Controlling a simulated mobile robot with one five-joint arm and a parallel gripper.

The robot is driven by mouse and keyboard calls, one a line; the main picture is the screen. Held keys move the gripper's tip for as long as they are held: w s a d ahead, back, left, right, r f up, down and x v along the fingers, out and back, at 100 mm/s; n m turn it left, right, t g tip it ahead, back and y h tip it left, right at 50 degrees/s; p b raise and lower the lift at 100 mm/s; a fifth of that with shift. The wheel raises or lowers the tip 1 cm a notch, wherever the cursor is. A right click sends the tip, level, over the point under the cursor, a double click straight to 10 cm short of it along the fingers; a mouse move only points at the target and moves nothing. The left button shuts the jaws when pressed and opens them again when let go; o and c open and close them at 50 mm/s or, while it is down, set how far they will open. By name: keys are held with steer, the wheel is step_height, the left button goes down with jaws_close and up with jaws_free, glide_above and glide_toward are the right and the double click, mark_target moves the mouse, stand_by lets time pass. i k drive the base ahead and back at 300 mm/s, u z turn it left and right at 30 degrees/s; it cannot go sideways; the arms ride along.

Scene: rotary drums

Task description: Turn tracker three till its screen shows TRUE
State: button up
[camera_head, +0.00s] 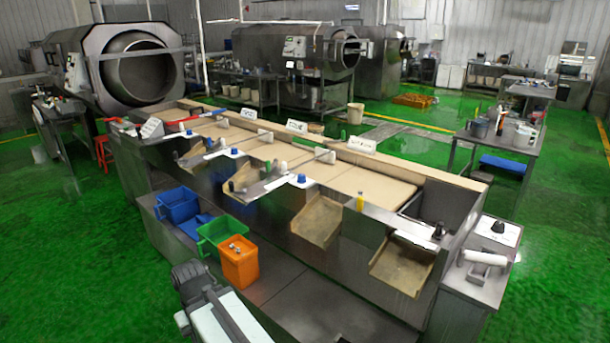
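No screen that reads TRUE can be made out, and I cannot tell which device is tracker three. Small white label cards stand along the long counter: a left card (152,127), one further along (248,113), a middle card (296,125) and a right card (362,144). Their writing is too small to read. Blue knob-like pieces sit on the counter's near side, one at the left (208,142) and one at the middle (301,178). Part of my arm (215,315) shows at the bottom, well short of the counter. Its dark end shows no clear fingers.
A blue bin (177,205), a green bin (212,232) and an orange bin (239,262) stand on the low front ledge. A side stand (478,270) with a black knob (498,227) is at the right.

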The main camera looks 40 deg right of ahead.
mark_target(301, 178)
steer(key=u, duration=0.05)
steer(key=i, duration=2.35)
steer(key=z, duration=0.35)
